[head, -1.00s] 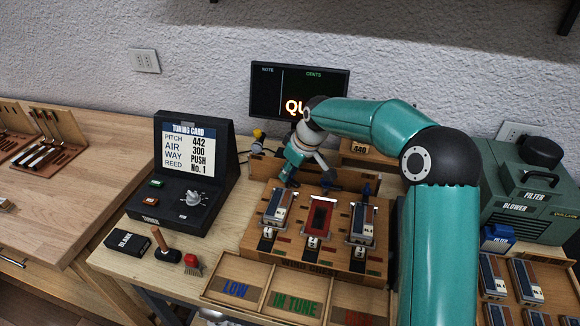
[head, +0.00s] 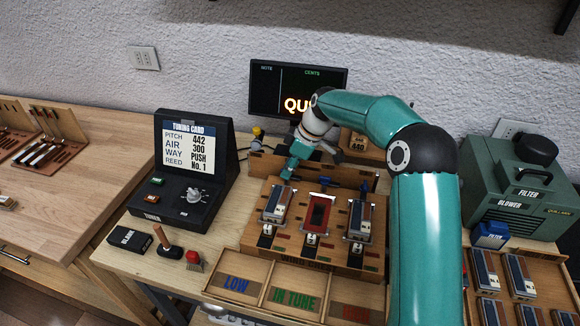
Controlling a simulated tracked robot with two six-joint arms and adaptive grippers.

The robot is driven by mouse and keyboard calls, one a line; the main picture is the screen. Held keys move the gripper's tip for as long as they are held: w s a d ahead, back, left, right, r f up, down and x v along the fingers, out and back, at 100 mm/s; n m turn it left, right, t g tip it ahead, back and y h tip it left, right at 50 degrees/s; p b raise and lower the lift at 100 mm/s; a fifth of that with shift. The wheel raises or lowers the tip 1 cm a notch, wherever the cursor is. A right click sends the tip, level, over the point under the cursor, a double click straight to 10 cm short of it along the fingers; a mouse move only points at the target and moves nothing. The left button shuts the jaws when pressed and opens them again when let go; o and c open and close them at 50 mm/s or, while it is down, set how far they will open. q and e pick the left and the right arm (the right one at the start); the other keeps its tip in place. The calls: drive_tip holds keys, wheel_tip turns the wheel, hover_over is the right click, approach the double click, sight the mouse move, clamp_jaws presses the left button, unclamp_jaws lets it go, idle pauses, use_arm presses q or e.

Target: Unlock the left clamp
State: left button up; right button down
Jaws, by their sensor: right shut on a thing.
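The wooden reed block (head: 262,243) stands on the bench with three stations side by side. Blue clamp handles show behind the middle station (head: 326,182) and the right station (head: 364,187). My right gripper (head: 288,175) reaches down behind the left station, at the left clamp. It is shut on the left clamp's handle, which its fingers hide. My left gripper is out of view.
The tuner (head: 185,205) stands left of the block, and the dark screen (head: 296,95) is behind. Sorting trays (head: 258,268) lie in front. The green blower (head: 525,190) is at the right. My right arm crosses above the block's right side.

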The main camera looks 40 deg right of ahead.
drive_tip(key=shift+d, duration=0.1)
drive_tip(key=c, duration=1.1)
unclamp_jaws()
drive_tip(key=shift+o, duration=0.2)
drive_tip(key=v, duration=1.2)
drive_tip(key=shift+w, duration=0.1)
drive_tip(key=shift+f, duration=0.1)
